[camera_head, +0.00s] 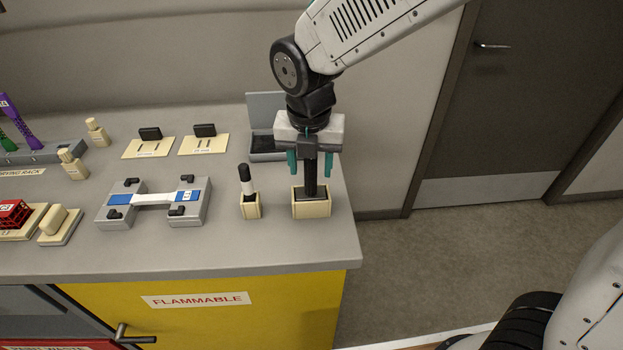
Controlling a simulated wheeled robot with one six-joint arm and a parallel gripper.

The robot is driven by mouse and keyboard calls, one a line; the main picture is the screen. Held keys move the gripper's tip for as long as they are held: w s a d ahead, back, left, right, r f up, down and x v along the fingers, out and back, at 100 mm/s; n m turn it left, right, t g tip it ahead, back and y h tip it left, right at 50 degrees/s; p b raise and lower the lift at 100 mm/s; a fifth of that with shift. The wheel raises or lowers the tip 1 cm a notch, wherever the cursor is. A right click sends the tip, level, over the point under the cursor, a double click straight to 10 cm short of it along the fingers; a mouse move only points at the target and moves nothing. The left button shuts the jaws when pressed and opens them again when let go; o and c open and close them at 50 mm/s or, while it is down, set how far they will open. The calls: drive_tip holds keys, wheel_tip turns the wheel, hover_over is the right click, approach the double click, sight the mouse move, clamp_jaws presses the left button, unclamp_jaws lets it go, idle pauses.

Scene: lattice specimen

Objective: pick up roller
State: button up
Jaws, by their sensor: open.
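My gripper (310,163) points straight down over the right end of the counter, its two teal fingers apart. Between the fingers stands a dark upright piece (310,174), seemingly the roller, with its lower end in a cream box-shaped holder (311,208). A gap shows between each finger and the dark piece. The fingertips are above the holder's rim. The upper end of the piece is partly hidden by my gripper, so its full shape cannot be told.
Further left is a grey fixture (194,206) with a white specimen. A grey open-lidded box (266,146) is behind my gripper. The counter (230,252) is clear along its front edge.

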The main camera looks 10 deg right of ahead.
drive_tip(key=shift+w+f, duration=0.1)
drive_tip(key=shift+f, duration=0.5)
clamp_jaws()
drive_tip(key=shift+r, duration=0.1)
